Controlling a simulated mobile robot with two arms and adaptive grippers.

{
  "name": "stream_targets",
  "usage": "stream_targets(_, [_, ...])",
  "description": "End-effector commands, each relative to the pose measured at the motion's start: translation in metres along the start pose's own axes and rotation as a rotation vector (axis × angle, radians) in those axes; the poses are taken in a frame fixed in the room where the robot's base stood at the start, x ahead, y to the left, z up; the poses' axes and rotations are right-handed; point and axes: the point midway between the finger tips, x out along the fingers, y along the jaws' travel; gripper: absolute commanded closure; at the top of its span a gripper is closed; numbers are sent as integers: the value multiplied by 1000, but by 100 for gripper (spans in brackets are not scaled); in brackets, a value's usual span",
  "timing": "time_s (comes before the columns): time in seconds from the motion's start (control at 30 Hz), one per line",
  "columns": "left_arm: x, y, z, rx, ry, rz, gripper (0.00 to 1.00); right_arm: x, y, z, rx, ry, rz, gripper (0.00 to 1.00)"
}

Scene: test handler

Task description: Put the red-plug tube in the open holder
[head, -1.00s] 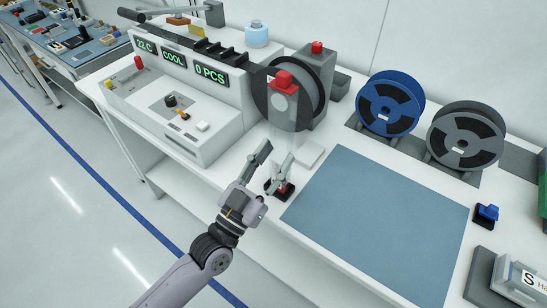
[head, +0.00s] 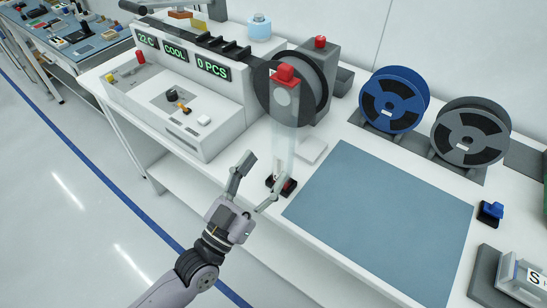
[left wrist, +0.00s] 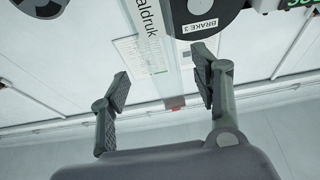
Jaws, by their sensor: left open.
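My left gripper (head: 262,178) is open and empty, left of and in front of that base, fingers spread. In the left wrist view, a clear strip, likely the tube (left wrist: 151,45), shows beyond the open fingers (left wrist: 163,67). My right gripper is not in view.
A white control box (head: 170,105) stands left of the tube. A blue-grey mat (head: 380,210) lies clear to the right. Blue (head: 394,98) and grey (head: 470,132) reels stand behind it. A blue-handled fixture (head: 490,212) is at the right.

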Motion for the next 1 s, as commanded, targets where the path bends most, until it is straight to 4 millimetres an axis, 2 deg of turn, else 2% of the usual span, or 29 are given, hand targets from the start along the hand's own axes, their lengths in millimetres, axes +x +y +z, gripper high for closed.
stream_targets(0.03, [-15, 1, 4, 0, -5, 2, 42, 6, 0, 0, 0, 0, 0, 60])
stream_targets(0.1, [-29, 1, 4, -1, -5, 2, 42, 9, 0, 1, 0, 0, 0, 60])
stream_targets(0.3, [-60, 0, 2, 0, -3, 1, 42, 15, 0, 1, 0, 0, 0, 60])
stream_targets(0.47, [-71, 0, 0, -1, 0, 1, 42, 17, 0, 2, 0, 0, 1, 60])
stream_targets(0.73, [-72, -1, 3, 2, -6, 0, 42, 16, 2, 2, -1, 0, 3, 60])
stream_targets(0.77, [-72, -2, 7, 5, -16, -3, 42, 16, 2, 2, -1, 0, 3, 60])
stream_targets(0.87, [-79, -12, 42, 28, -92, -20, 42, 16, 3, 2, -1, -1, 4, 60])
stream_targets(0.97, [-96, -32, 103, 61, -234, -54, 42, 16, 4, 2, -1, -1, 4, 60])
stream_targets(1.0, [-108, -42, 132, 73, -305, -72, 42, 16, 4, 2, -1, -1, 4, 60])
